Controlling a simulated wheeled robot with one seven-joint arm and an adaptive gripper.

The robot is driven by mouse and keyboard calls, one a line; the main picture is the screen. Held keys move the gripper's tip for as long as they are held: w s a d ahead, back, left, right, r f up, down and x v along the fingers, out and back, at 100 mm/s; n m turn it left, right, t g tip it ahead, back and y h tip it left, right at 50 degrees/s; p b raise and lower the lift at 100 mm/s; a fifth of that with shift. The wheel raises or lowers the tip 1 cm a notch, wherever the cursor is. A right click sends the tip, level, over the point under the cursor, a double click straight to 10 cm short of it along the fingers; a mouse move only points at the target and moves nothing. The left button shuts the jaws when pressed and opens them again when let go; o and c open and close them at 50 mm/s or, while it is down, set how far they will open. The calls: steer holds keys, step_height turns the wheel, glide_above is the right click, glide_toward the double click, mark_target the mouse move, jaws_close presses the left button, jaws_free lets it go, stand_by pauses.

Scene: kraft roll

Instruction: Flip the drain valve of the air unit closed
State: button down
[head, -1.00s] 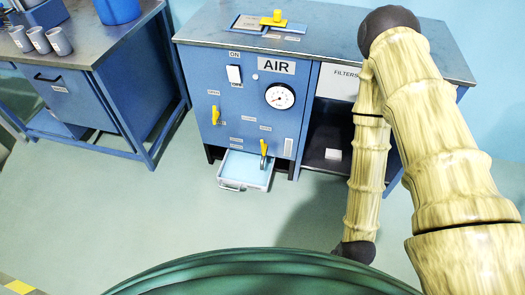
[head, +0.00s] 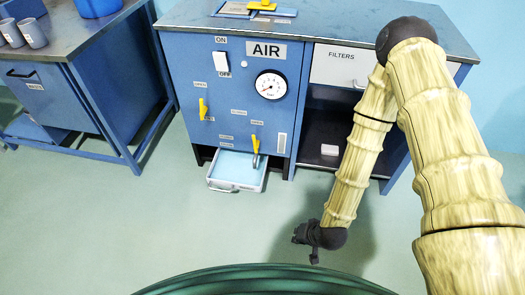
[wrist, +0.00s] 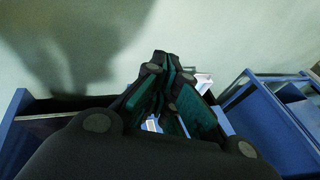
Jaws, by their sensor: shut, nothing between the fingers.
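The blue air unit (head: 185,60), marked AIR, stands ahead with a gauge and a switch. A yellow lever (head: 254,144) sits low on its front, above a grey spout and a pale blue tray (head: 233,167). It looks slightly tilted from upright. A second yellow lever (head: 202,109) stands upright at the left. The small labels are too blurred to tell which is the drain valve. My gripper (head: 302,237) is shut and empty, low over the floor, right of and nearer than the tray. Its closed fingers (wrist: 163,68) show in the wrist view.
An open shelf (head: 318,130) with a small white block (head: 330,150) is under the FILTERS drawer (head: 340,64). A blue bench (head: 110,95) stands at the left. The floor before the unit is clear.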

steer(key=w+a+f+m+t+y+b, duration=0.1)
steer(key=w+a+f+m+t+b, duration=0.15)
steer(key=w+b, duration=0.35)
steer(key=w+a+f+m+t+y+b, duration=0.1)
steer(key=w+f+t+b, duration=0.2)
steer(key=w, duration=0.5)
steer(key=w+a+f+m+t+b, duration=0.1)
steer(key=w+a+f+b, duration=0.1)
steer(key=w+b, duration=0.45)
steer(key=w+d+r+m+t+y+b, duration=0.1)
steer(key=w+m+t+b, duration=0.4)
steer(key=w+b, duration=0.6)
steer(key=w+d+r+t, duration=0.1)
steer(key=w, duration=0.4)
steer(key=shift+w+r, duration=0.15)
steer(key=shift+w, duration=0.2)
steer(key=shift+d, duration=0.1)
steer(key=s+a+b+x, duration=0.1)
steer(key=a+b+x, duration=0.1)
steer(key=b+x, duration=0.5)
steer(key=x, duration=0.6)
steer(key=shift+a+f, duration=0.25)
steer(key=shift+a, duration=0.1)
